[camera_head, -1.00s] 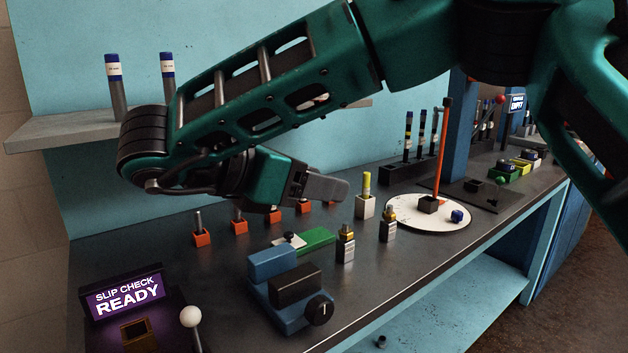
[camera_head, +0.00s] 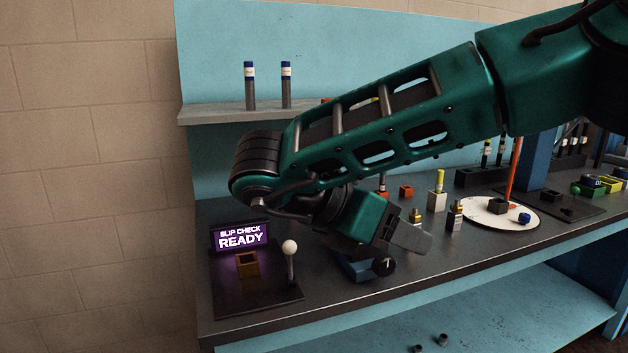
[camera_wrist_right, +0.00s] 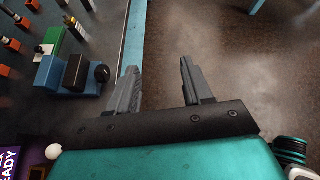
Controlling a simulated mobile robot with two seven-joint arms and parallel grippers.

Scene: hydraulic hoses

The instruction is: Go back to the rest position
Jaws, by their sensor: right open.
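My right gripper (camera_head: 412,238) hangs over the front part of the workbench (camera_head: 330,300) in the head view, at the end of my green arm. In the right wrist view the two grey fingers of the right gripper (camera_wrist_right: 158,85) stand apart with nothing between them. The bench's front edge and the brown floor lie below them. A blue vise-like block (camera_wrist_right: 75,72) with a black knob is to the left of the fingers, apart from them. It is partly hidden behind the gripper in the head view (camera_head: 355,267). My left gripper does not show.
A slip check station with a lit sign (camera_head: 240,236) and a white-knobbed lever (camera_head: 290,262) stands at the bench's left end. A white round plate (camera_head: 485,212) carries an orange post. Two blue-capped tubes stand on the wall shelf (camera_head: 215,114). Open floor (camera_wrist_right: 250,70) lies before the bench.

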